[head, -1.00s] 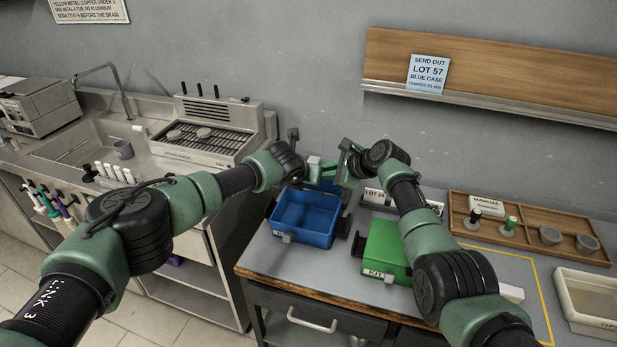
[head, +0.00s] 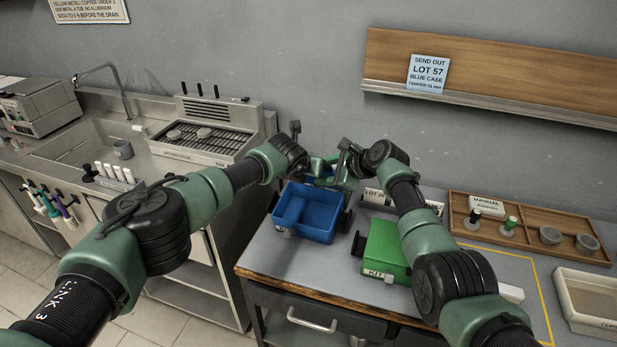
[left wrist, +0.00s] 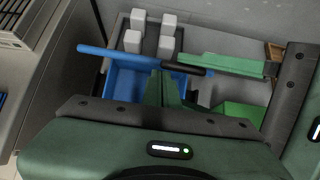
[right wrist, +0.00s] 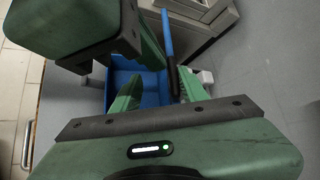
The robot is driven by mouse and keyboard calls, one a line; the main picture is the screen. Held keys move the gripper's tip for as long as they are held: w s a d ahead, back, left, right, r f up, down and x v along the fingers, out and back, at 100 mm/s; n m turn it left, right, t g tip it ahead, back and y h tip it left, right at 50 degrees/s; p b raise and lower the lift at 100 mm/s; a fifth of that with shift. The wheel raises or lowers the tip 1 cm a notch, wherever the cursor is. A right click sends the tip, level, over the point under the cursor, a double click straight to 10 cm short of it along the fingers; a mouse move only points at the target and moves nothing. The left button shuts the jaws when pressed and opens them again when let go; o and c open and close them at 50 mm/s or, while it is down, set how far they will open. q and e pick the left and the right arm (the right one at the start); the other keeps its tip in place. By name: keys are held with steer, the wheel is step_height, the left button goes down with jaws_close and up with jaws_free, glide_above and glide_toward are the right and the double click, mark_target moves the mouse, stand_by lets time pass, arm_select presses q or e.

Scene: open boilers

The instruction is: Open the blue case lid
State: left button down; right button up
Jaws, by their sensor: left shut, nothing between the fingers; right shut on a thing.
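The blue case (head: 306,215) stands on the bench with its top open and its inside in view; it also shows in the left wrist view (left wrist: 125,85). A blue panel, which looks like its lid, shows edge-on with a black end in the left wrist view (left wrist: 120,55) and the right wrist view (right wrist: 168,38). In the head view it is mostly hidden behind the arms. My right gripper (right wrist: 160,92) is shut at the black end of this panel. My left gripper (left wrist: 165,88) is shut and empty beside the panel, above the case.
A closed green kit case (head: 385,250) stands right of the blue case. A wooden tray (head: 455,212) with stamps and bowls lies further right, near a pale bin (head: 590,300). Several white blocks (left wrist: 150,30) sit behind the case. The wall closes off the back.

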arm_select(q)
steer(key=shift+w+d+r, duration=0.1)
steer(key=shift+d+r, duration=0.15)
steer(key=shift+r, duration=0.1)
